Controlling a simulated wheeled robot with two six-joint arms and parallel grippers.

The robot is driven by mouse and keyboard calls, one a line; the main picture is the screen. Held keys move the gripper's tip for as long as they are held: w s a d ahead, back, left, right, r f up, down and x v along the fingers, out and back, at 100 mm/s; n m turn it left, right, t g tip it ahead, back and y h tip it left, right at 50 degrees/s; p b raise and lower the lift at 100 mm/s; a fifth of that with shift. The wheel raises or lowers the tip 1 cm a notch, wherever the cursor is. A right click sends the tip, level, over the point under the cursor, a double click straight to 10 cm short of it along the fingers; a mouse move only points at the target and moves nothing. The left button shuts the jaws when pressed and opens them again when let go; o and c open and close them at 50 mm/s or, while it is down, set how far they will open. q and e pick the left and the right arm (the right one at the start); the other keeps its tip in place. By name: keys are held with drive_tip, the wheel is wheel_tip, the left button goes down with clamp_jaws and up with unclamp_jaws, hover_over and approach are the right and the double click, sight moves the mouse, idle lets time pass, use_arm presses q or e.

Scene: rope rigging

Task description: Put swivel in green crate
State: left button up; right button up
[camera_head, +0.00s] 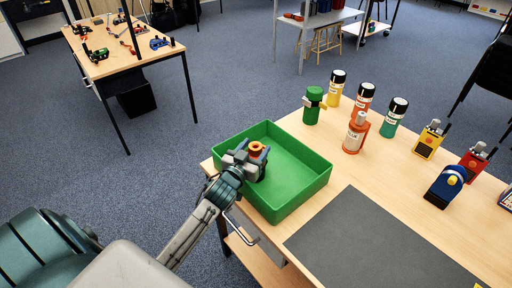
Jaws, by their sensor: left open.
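The green crate (306,198) is an open, shallow box at the left corner of the wooden table. My left gripper (250,162) reaches in over the crate's left wall, with its fingers open. A small orange-brown, ring-shaped piece (257,149), which looks like the swivel, shows at the fingertips. My gripper hides its lower part. I cannot tell whether it touches the crate floor or the fingers. The rest of the crate floor that I see is bare. My right gripper is not in view.
A dark mat (375,245) lies right of the crate. Behind it stand a green canister (313,106), an orange glue bottle (356,133) and several spray cans. Radios (429,140) and a blue device (444,187) stand at the right. Another table (125,60) holds tools.

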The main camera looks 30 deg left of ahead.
use_arm(q)
drive_tip(key=s+b, duration=0.3)
drive_tip(key=s, duration=0.8)
drive_tip(key=shift+d, duration=0.3)
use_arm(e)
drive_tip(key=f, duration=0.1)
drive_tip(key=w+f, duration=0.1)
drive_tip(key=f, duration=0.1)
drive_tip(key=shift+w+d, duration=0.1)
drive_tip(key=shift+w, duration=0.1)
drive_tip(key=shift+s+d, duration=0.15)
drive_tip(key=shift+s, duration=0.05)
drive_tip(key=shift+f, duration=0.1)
